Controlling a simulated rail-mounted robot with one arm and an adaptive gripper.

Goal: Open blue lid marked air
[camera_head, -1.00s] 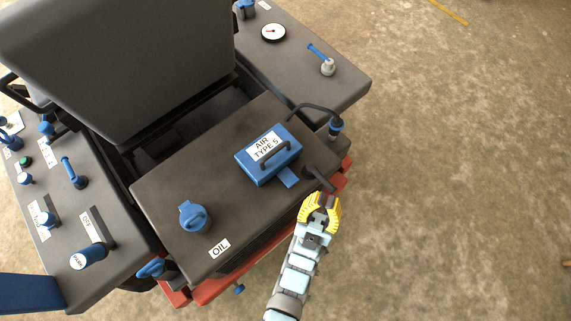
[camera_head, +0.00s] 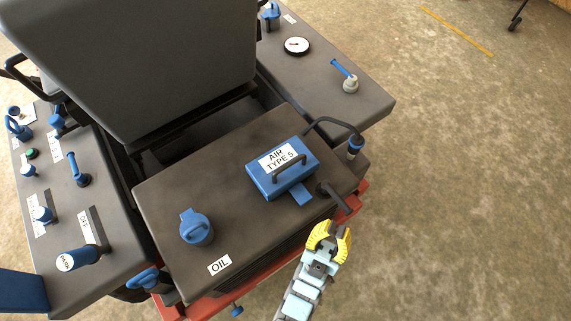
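The blue lid (camera_head: 268,180) carries a white label reading AIR TYPE 5 and a dark bar handle (camera_head: 289,166). It lies flat and closed on the dark panel of the vehicle, right of the middle. A blue tab (camera_head: 301,197) sticks out at its front side. My gripper (camera_head: 329,236) has yellow fingers and is below and to the right of the lid, apart from it, near the panel's front right corner. The fingers are curved with a gap between them, and nothing shows in the gap.
A blue oil cap (camera_head: 196,227) stands left of the lid. A black hose with a blue fitting (camera_head: 355,146) and a dark angled bar (camera_head: 337,197) stand right of it. The grey seat back (camera_head: 135,65) rises behind. Open floor lies at right.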

